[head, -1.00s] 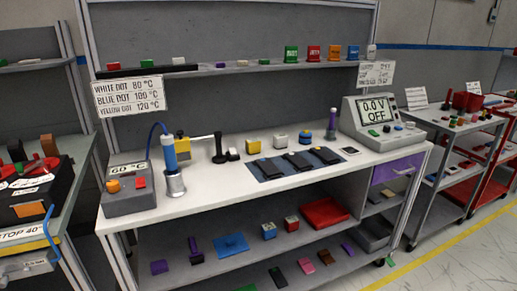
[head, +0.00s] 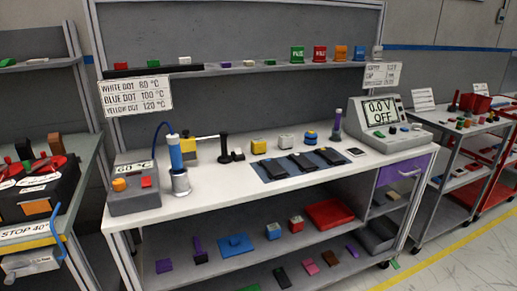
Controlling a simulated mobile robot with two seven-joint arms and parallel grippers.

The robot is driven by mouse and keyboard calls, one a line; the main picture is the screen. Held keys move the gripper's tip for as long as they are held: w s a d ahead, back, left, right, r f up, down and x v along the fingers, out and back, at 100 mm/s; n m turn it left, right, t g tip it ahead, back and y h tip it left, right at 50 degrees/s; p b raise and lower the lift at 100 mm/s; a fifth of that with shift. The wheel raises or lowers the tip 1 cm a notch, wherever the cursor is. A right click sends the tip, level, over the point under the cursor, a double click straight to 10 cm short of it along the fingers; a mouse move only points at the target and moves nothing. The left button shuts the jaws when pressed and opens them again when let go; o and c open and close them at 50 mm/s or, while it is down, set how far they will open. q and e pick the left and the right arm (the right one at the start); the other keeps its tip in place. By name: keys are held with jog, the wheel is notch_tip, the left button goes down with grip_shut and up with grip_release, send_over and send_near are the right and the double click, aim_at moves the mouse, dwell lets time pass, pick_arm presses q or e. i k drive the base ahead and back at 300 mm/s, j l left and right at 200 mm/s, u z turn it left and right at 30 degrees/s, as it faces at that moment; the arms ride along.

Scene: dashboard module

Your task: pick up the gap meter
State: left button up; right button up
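I cannot tell for certain which thing is the gap meter. A small flat device with a pale face (head: 356,152) lies on the white workbench (head: 260,199), right of the dark blue mat (head: 271,172). On the mat lie several flat black modules (head: 303,162). Behind the mat stand small yellow-and-white blocks (head: 258,146) and a blue round part (head: 310,137). Neither of my grippers is in view.
A soldering station (head: 134,198) with a blue iron in its stand (head: 180,182) occupies the bench's left end. A power supply reading 0.0 V OFF (head: 380,116) stands at the right end. The front strip of the bench is clear. Carts flank the bench on both sides.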

aim_at(257, 145)
jog(key=i+l, duration=0.15)
jog(key=l, duration=0.15)
jog(key=i+l, duration=0.1)
jog(key=l, duration=0.2)
jog(key=i+l+u, duration=0.1)
jog(key=l, duration=0.2)
jog(key=i+l, duration=0.15)
jog(key=l, duration=0.15)
